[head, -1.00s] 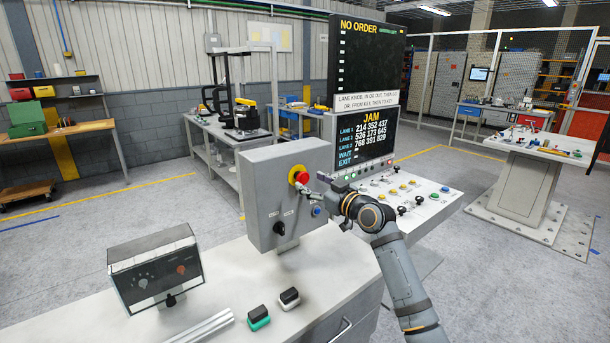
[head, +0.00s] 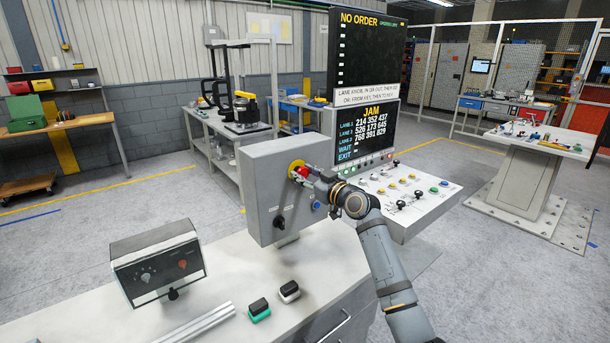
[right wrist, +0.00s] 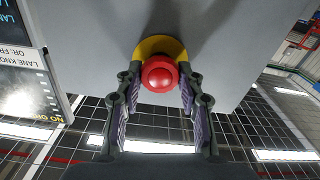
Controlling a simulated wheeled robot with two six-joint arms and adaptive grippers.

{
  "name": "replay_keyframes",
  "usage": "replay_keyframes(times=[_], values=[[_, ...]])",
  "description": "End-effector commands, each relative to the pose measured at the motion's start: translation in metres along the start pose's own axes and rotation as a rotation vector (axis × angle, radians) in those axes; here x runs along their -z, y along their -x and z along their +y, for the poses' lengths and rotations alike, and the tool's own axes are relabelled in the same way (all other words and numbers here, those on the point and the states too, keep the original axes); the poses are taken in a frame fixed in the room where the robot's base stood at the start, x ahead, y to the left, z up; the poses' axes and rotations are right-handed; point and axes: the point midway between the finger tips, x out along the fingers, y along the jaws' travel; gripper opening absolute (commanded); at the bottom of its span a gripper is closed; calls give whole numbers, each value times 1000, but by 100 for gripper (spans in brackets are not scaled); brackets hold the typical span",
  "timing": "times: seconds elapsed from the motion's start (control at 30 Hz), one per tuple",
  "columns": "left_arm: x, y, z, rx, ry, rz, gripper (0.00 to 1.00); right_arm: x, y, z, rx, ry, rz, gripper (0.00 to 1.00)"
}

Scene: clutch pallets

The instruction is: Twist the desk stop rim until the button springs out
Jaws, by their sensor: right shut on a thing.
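The desk stop is a red mushroom button (head: 301,171) on a yellow round backing (head: 294,165), on the front of a grey box (head: 262,200) standing on the desk. In the right wrist view the red button (right wrist: 159,74) sits between the two fingers, with its yellow backing (right wrist: 160,46) behind it. My right gripper (head: 306,174) is at the button, its fingers shut on the red rim from both sides in the right wrist view (right wrist: 159,82). The fingers hide part of the button in the head view. My left gripper is not in view.
The grey box also carries a black knob (head: 279,222) and a blue button (head: 316,206) close below my gripper. A small control box (head: 158,262) and two small rocker-like blocks (head: 259,309) (head: 289,291) lie on the desk. A sloped control panel (head: 405,195) stands to the right.

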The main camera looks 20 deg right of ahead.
Motion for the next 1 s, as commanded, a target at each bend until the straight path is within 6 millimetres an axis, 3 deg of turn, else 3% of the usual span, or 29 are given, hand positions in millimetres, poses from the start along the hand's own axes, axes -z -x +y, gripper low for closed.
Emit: replay_keyframes(times=[0.37,1.0], values=[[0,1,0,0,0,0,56,0,0,0,0,-101,-1,6],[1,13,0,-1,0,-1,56,0,0,2,0,-554,-1,6]])
